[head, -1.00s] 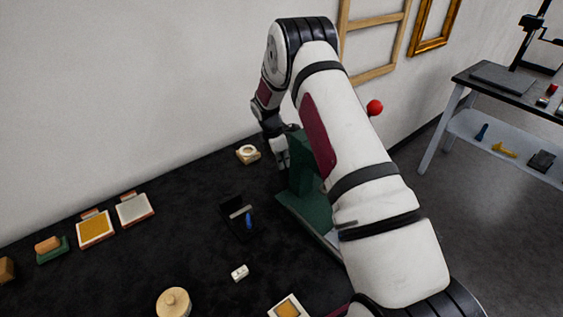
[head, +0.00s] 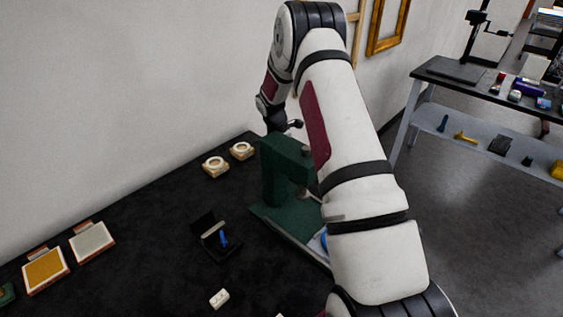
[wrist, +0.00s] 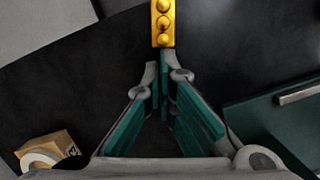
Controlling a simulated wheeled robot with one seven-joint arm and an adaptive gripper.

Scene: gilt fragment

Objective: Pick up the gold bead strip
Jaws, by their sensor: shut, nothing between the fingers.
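The gold bead strip (wrist: 163,23) shows at the top of the wrist view, a narrow gold bar with a row of round beads, running out of the top edge. My gripper (wrist: 164,68) is shut and empty, its teal-padded fingers meeting just below the strip's near end. Whether the tips touch the strip or only overlap it in the picture, I cannot tell. In the head view the strip is not seen, and my fingers are hidden behind the green press-like stand (head: 287,162) and my arm.
A dark green block with a metal bar (wrist: 285,115) lies right of my gripper in the wrist view. A wooden block with a white ring (wrist: 45,155) is at lower left. In the head view, a small black holder (head: 216,238) stands on the dark tabletop (head: 130,215).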

